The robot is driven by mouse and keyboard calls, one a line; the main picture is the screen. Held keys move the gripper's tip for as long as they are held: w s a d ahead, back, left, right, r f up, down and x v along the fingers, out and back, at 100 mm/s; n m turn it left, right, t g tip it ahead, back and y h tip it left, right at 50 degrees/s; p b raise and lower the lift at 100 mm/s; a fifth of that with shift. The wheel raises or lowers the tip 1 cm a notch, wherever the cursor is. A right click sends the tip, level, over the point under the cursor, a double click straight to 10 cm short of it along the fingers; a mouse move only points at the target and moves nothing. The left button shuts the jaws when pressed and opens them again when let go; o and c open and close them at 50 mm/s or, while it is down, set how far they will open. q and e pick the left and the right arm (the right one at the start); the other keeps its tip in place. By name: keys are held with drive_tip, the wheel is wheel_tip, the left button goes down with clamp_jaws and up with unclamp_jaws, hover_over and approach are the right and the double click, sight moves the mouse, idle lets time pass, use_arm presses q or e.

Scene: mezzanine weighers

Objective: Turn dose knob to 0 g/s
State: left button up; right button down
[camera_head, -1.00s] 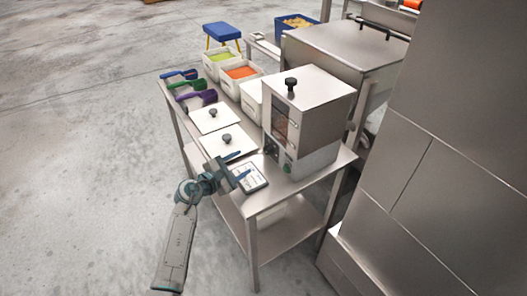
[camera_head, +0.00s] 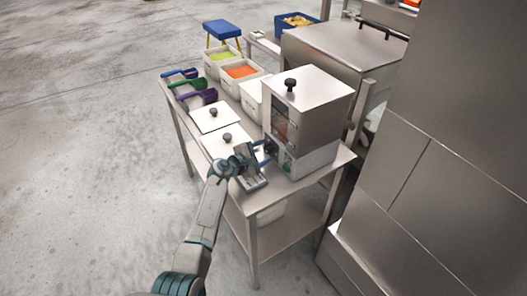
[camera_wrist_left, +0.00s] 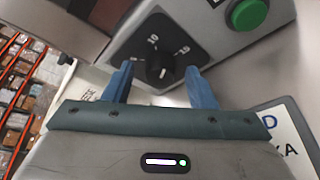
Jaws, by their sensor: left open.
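The dose knob (camera_wrist_left: 160,70) is a black round knob with a white pointer line on a dark dial plate (camera_wrist_left: 152,40) with white numbers. In the left wrist view it sits between the blue fingertips of my left gripper (camera_wrist_left: 162,82), which is open with one finger on each side; I cannot tell if either touches it. In the head view my left gripper (camera_head: 262,152) is at the front of the steel dosing machine (camera_head: 315,103), and the knob is largely hidden there. The pointer aims up and slightly right. My right gripper is not in view.
A green button (camera_wrist_left: 247,13) is right of the dial. A white printed card (camera_wrist_left: 285,135) lies by the gripper. Lidded white bins (camera_head: 212,118), colored scoops (camera_head: 190,85) and open bins with green and orange contents (camera_head: 240,72) stand along the steel table. Floor at left is clear.

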use_arm(q)
drive_tip(key=shift+w+d, duration=0.1)
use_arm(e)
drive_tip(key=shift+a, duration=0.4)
use_arm(q)
drive_tip(key=c, duration=1)
drive_tip(key=shift+o, duration=0.2)
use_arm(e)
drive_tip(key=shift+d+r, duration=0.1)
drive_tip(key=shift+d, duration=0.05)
use_arm(q)
drive_tip(key=shift+r+n+p, duration=0.1)
drive_tip(key=shift+n+p, duration=0.3)
drive_tip(key=shift+w+n+g+p, duration=0.1)
drive_tip(key=shift+n+g+p, duration=0.2)
drive_tip(key=shift+n+g, duration=0.35)
drive_tip(key=shift+w+a+n+g+h, duration=0.15)
drive_tip(key=shift+n+g+h, duration=0.35)
drive_tip(key=shift+n, duration=0.95)
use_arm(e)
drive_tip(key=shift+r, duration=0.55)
use_arm(q)
drive_tip(key=shift+g, duration=0.25)
